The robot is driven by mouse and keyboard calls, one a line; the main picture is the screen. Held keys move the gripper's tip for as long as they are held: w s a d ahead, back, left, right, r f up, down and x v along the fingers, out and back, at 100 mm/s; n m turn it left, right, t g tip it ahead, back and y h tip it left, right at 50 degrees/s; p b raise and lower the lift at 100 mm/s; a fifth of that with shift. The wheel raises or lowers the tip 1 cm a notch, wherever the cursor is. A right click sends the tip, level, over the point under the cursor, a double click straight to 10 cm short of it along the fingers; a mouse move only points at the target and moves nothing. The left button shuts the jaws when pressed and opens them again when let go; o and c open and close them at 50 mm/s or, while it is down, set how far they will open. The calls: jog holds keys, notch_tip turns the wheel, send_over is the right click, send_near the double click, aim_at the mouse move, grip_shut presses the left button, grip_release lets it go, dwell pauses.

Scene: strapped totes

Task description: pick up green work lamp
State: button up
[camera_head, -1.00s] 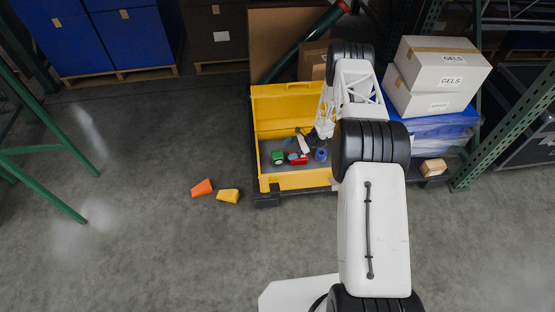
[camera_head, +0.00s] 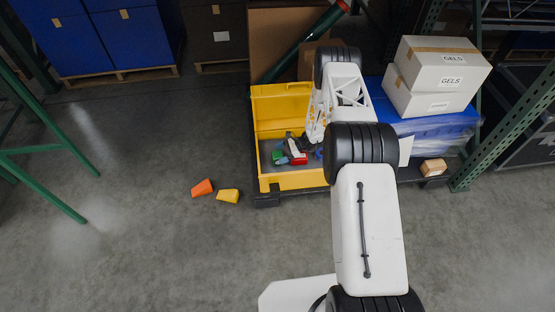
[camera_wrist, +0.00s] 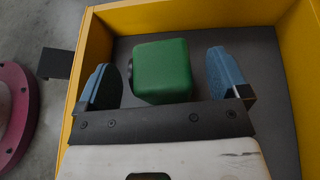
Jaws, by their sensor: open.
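The green work lamp (camera_wrist: 163,70) is a small boxy green body with a dark round part on its left side. It lies on the grey floor of the yellow tote (camera_wrist: 88,55). In the wrist view my gripper (camera_wrist: 165,78) is open, with one blue-padded finger on each side of the lamp and gaps on both sides. I cannot tell how far above the floor the fingertips are. In the head view the lamp (camera_head: 278,156) shows small at the left inside the tote (camera_head: 290,181), beside my gripper (camera_head: 289,150).
A red thing (camera_head: 299,160) lies close to the right of the lamp in the tote. The tote walls stand around them. Orange (camera_head: 202,187) and yellow (camera_head: 228,196) wedges lie on the floor outside. White boxes labelled GELS (camera_head: 440,65) stand on a blue stack at right.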

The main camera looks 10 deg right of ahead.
jog(key=shift+c, duration=0.2)
jog(key=c, duration=1.1)
jog(key=shift+o, duration=0.2)
jog(key=shift+r, duration=0.1)
jog(key=shift+r, duration=4.9)
